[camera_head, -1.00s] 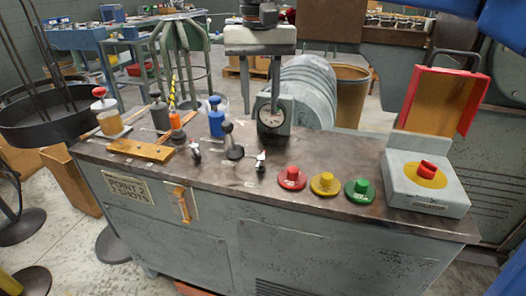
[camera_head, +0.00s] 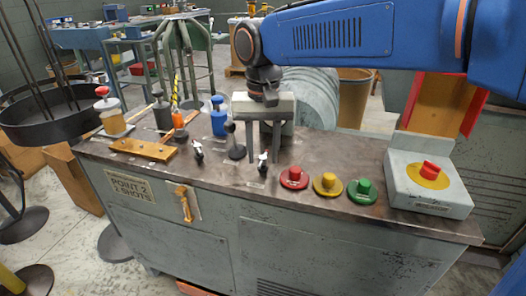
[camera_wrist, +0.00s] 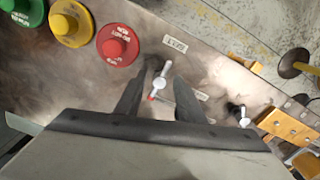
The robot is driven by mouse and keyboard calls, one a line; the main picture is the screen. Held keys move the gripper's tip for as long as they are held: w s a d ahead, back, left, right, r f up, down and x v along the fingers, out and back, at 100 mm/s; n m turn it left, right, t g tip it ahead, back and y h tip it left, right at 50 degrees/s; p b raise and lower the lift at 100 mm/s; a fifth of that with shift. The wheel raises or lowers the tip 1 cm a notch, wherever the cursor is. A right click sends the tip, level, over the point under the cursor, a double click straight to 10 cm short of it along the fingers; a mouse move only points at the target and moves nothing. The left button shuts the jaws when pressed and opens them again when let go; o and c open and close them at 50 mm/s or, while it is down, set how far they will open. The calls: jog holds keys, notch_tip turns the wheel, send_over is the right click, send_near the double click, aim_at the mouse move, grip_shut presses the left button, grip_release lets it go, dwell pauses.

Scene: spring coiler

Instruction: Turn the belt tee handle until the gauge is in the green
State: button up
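Two small white tee handles stand on the bench top, a right one (camera_head: 262,163) by the red button and a left one (camera_head: 198,151). My gripper (camera_head: 264,157) points down over the right handle. In the wrist view my gripper (camera_wrist: 160,78) is open, with the right handle (camera_wrist: 158,84) between its fingertips and a gap visible on both sides. The left handle (camera_wrist: 244,117) shows off to the right there. The gauge face is hidden behind my gripper in the head view.
Red (camera_head: 293,177), yellow (camera_head: 327,184) and green (camera_head: 361,191) buttons stand right of the handle. A black-knobbed lever (camera_head: 234,143) stands close to its left. A grey box with a red knob (camera_head: 430,171) sits at the right end, bottles at the left.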

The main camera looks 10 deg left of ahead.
grip_shut()
jog(key=shift+n, duration=0.4)
jog(key=n, duration=0.3)
jog(key=shift+d+n, duration=0.1)
jog(key=shift+n, duration=0.3)
jog(key=n, duration=0.5)
dwell(0.3)
grip_release()
